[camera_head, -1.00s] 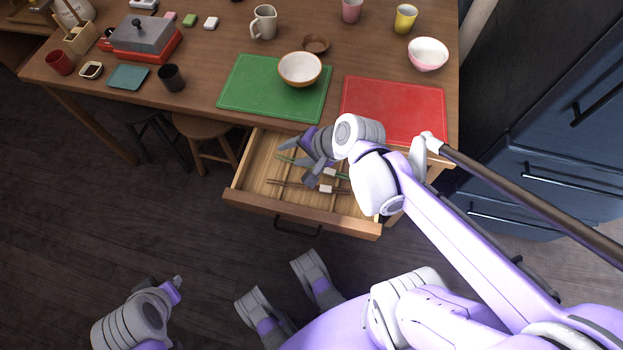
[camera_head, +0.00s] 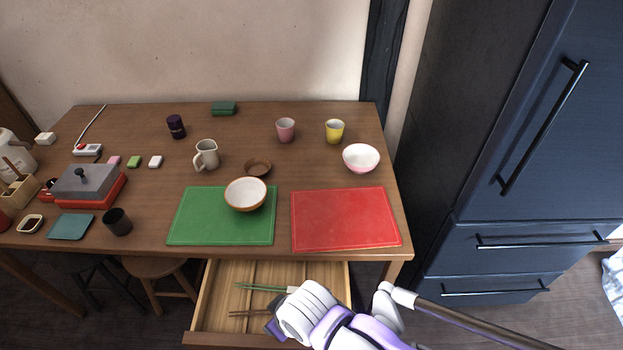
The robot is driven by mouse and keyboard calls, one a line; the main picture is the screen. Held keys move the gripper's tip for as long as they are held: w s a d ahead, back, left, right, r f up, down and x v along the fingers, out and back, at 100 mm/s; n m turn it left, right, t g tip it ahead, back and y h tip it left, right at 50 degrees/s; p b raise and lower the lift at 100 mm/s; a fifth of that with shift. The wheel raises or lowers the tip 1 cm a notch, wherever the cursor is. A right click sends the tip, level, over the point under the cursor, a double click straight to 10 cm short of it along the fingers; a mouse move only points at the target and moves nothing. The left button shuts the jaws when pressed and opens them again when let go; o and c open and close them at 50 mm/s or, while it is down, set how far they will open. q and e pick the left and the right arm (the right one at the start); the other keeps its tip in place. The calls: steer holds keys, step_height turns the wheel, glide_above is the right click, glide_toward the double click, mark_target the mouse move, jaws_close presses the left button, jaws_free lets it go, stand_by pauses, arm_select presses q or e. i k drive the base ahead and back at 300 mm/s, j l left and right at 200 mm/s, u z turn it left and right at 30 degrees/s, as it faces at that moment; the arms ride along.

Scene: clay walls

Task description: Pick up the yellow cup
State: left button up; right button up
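The yellow cup (camera_head: 335,131) stands upright near the back right of the wooden table, with a pink cup (camera_head: 285,130) to its left and a pink-and-white bowl (camera_head: 361,158) in front and to its right. Nothing touches the yellow cup. My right gripper (camera_head: 274,326) is low over the open drawer, in front of the table and far from the cup. My own arm hides most of it, so its opening does not show. My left gripper is not in view.
The wooden drawer (camera_head: 206,316) juts out under the table with chopsticks in it. A red mat (camera_head: 345,220) and a green mat (camera_head: 190,232) with a brown-rimmed bowl (camera_head: 246,194) lie along the front. A dark fridge (camera_head: 530,130) stands at the right.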

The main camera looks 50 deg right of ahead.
mark_target(334, 127)
steer(key=z, duration=1.85)
steer(key=i+l+u, duration=0.15)
steer(key=u, duration=0.25)
steer(key=i+l+u, duration=0.2)
steer(key=u, duration=0.25)
steer(key=i+l+u, duration=0.2)
steer(key=u, duration=0.2)
steer(key=l, duration=0.1)
